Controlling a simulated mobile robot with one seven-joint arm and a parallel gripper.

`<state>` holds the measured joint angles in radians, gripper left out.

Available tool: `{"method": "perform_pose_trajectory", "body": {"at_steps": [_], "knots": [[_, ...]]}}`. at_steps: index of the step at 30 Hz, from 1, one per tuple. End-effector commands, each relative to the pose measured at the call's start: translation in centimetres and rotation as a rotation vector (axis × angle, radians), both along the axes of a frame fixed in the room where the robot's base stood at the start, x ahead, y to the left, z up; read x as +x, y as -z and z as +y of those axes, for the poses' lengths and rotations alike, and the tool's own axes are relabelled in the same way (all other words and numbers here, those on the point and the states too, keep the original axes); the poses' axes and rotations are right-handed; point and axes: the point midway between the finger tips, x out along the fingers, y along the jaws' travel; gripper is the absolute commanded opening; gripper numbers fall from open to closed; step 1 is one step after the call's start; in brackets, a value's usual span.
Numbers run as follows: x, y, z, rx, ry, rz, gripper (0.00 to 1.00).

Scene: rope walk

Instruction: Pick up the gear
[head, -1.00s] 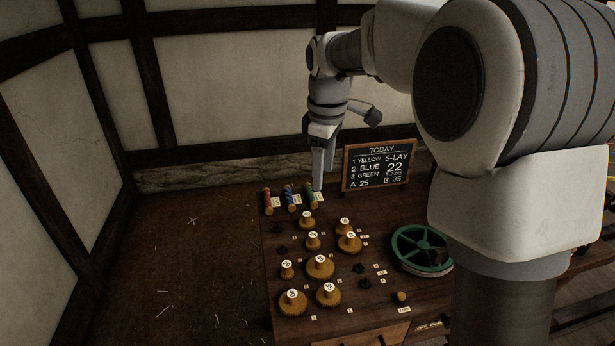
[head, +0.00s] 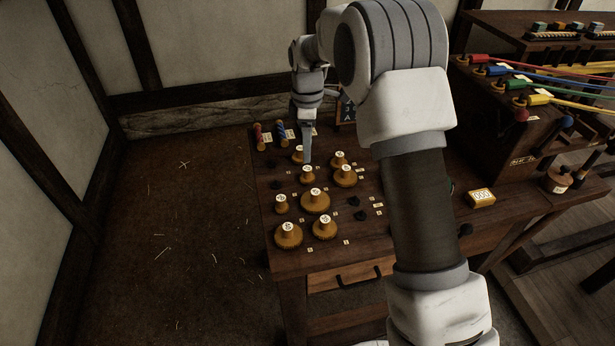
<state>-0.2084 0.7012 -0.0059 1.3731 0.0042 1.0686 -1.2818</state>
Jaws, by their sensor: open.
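Several round brass-coloured gears with white numbered tops stand on pegs on the dark wooden table (head: 300,262) in the head view. They include a small gear (head: 308,178) in the middle, another (head: 298,157) behind it, a wide one (head: 315,204) nearer me and one (head: 344,179) to the right. I cannot tell which is the task's gear. My gripper (head: 307,161) points down just above the small middle gear, beside the one behind it. Its jaws are open with nothing between them. Whether it touches a gear is not clear.
Striped bobbins (head: 282,137) stand at the table's back left. A chalkboard (head: 346,110) is mostly hidden by my arm. Open floor lies to the left.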

Motion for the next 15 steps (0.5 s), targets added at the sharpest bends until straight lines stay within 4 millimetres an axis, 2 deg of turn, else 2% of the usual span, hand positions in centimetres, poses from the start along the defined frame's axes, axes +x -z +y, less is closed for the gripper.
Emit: {"method": "perform_pose_trajectory", "body": {"at_steps": [1,3,11,15], "knots": [[0.0,1.1,0.0,-0.001,0.0,0.001,0.66],[0.0,2.0,0.0,0.0,0.001,0.001,0.66],[0.0,3.4,0.0,0.0,0.0,-0.001,0.66],[-0.2,5.2,0.1,-0.001,-0.001,0.002,0.66]]}}
